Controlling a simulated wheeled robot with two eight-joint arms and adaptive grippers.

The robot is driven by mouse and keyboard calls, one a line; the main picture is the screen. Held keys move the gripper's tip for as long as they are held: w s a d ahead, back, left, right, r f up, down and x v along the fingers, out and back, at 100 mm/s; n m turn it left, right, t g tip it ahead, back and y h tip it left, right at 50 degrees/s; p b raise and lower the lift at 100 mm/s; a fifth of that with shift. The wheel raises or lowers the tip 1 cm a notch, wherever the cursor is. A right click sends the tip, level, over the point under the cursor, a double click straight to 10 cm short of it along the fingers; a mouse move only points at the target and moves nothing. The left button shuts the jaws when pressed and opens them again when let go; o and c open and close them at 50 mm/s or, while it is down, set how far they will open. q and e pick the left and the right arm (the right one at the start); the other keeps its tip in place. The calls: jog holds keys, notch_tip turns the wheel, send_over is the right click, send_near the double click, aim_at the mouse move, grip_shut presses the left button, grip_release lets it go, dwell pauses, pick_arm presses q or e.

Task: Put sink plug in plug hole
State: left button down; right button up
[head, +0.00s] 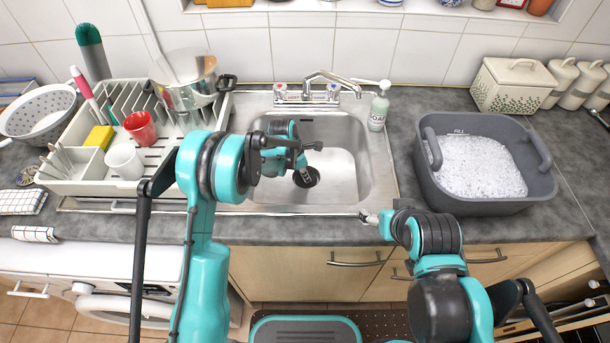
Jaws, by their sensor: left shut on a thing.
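The metal sink (345,178) is set in the worktop in the middle of the head view. My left arm reaches into its basin. My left gripper (304,168) points down and is shut on the black round sink plug (313,178), low over the basin floor. The gripper covers part of the plug. The plug hole is not seen apart from the plug, so I cannot tell whether the plug sits in it or above it. My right gripper (369,217) is at the front edge of the sink, away from the plug. Its fingers are too small to read.
A tap (325,78) and a soap bottle (379,106) stand behind the sink. A dish rack (95,185) with cups, a sponge and a pot is on the left. A grey tub (480,205) of white foam is on the right.

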aim_at(296, 183)
pick_arm(q)
jog(key=shift+f, duration=0.2)
pick_arm(e)
jog(key=shift+f, duration=0.15)
pick_arm(q)
jog(key=c, duration=1.6)
grip_release()
jog(key=shift+o, duration=0.2)
jog(key=shift+r, duration=0.1)
jog(key=shift+r, duration=0.25)
pick_arm(e)
jog(key=shift+r, duration=0.3)
pick_arm(q)
jog(key=p+v, duration=0.3)
jog(key=v, duration=0.9)
jog(key=shift+p, duration=0.4)
pick_arm(e)
notch_tip(296, 183, up, 3)
jog(key=shift+r, duration=0.2)
